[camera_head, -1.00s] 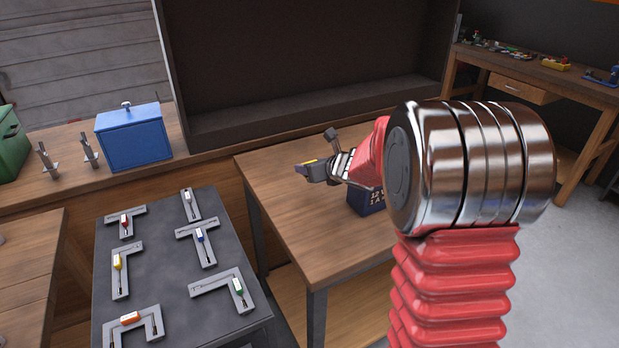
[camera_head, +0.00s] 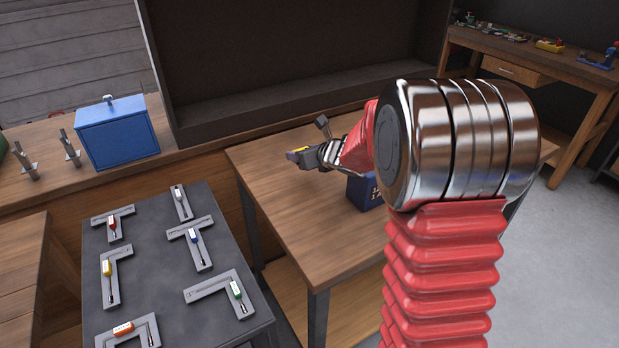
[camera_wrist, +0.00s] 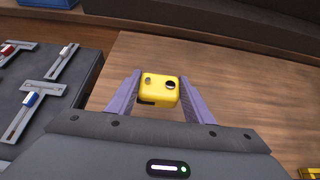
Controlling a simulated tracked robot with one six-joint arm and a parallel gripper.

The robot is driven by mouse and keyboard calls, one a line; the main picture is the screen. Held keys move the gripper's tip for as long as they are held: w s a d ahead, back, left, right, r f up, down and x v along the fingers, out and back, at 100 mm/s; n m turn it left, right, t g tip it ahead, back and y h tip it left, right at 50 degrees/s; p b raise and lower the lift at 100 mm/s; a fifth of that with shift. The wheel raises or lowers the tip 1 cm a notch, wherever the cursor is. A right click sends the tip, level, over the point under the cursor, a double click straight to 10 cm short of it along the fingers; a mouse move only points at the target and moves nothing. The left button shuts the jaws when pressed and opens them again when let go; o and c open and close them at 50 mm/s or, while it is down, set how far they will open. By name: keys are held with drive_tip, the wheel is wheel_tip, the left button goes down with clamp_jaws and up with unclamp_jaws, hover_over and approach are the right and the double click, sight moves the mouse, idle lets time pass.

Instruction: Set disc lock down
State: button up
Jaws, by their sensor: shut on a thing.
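The disc lock (camera_wrist: 158,91) is a small yellow block with a round dark spot on its face. In the wrist view it sits between the two purple fingers of my gripper (camera_wrist: 160,98), which is shut on it. In the head view my gripper (camera_head: 297,154) is over the wooden table (camera_head: 290,210), and only a small yellow patch shows there. The wrist view shows bare wood beyond the lock. I cannot tell how high the lock is above the table.
A dark blue box (camera_head: 364,192) stands on the table, partly behind my arm. A grey table (camera_head: 160,250) at left bears several grey holders with coloured-handled tools. A blue case (camera_head: 117,133) stands on the back bench. The table's front left is clear.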

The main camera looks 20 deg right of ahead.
hover_over(305, 186)
drive_tip(key=f, duration=0.5)
drive_tip(key=shift+w, duration=0.35)
drive_tip(key=shift+f, duration=1.8)
drive_tip(key=shift+f, duration=0.1)
drive_tip(key=o, duration=1.3)
drive_tip(key=shift+s+r, duration=0.3)
drive_tip(key=shift+s, duration=0.1)
drive_tip(key=v, duration=1.1)
